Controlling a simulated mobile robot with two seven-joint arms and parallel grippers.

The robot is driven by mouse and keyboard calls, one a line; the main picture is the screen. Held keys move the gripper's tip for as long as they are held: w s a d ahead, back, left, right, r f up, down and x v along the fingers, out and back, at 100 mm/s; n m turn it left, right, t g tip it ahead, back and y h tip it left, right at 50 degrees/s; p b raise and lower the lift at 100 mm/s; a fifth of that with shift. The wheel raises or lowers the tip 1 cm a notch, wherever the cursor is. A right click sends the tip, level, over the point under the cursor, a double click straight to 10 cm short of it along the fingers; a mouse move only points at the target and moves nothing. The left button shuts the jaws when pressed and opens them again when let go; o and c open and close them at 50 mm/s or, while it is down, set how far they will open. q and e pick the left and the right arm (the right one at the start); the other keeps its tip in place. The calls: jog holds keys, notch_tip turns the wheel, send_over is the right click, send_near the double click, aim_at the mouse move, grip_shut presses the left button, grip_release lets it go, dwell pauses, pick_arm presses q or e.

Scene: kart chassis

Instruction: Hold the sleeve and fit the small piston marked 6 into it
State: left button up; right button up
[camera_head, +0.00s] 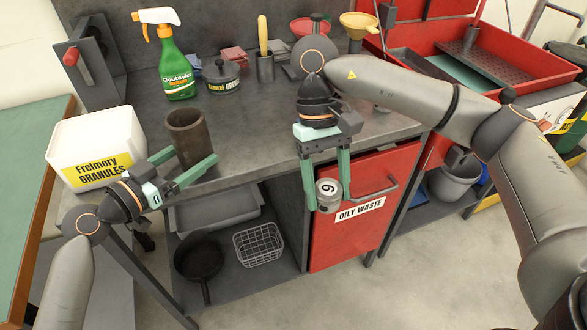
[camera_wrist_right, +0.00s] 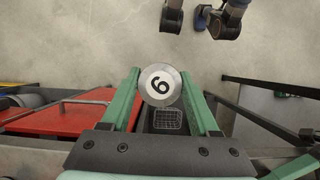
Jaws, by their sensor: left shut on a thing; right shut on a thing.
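The sleeve (camera_head: 187,128) is a dark brown-grey open-topped cylinder, upright at the front left of the bench. My left gripper (camera_head: 196,157) is shut on its lower part, with one green finger in front; the sleeve's base is partly hidden. The small piston (camera_head: 328,188) is a short grey metal cylinder with a black 6 on a white disc. My right gripper (camera_head: 329,192) points down and is shut on the piston, in front of the red cabinet door. In the right wrist view the piston (camera_wrist_right: 160,85) sits between the green fingertips, apart from the sleeve.
A white granules tub (camera_head: 95,145) stands left of the sleeve. A spray bottle (camera_head: 175,62), a grease tin (camera_head: 222,78) and funnels stand further back. The bench's front edge (camera_head: 270,167) lies between the grippers. A wire basket (camera_head: 258,245) and pan (camera_head: 198,256) are below.

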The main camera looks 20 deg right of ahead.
jog(key=w+a+r+m+t+y, duration=0.2)
jog(key=w+a+r+m+t, duration=0.2)
jog(key=w+a+r+m, duration=0.65)
jog(key=w+a+r+m+t+y, duration=0.25)
jog(key=w+a+r+m, duration=0.55)
jog(key=m, duration=0.6)
pick_arm(q)
jog(key=shift+f, duration=0.1)
pick_arm(e)
jog(key=shift+t+h, duration=0.35)
jog(key=shift+s+a+f, duration=0.1)
jog(key=shift+a+f, duration=0.1)
jog(key=shift+f, duration=0.75)
jog(key=shift+s+a+f, duration=0.15)
jog(key=shift+f, duration=0.85)
jog(key=shift+s+a+f, duration=0.1)
jog(key=shift+a+f, duration=0.1)
jog(key=shift+f, duration=0.75)
jog(key=shift+f, duration=0.75)
jog(key=o, duration=1.5)
jog(key=shift+f, duration=0.15)
jog(key=v, duration=1.2)
jog(key=shift+r, duration=0.25)
pick_arm(q)
jog(key=o, duration=0.7)
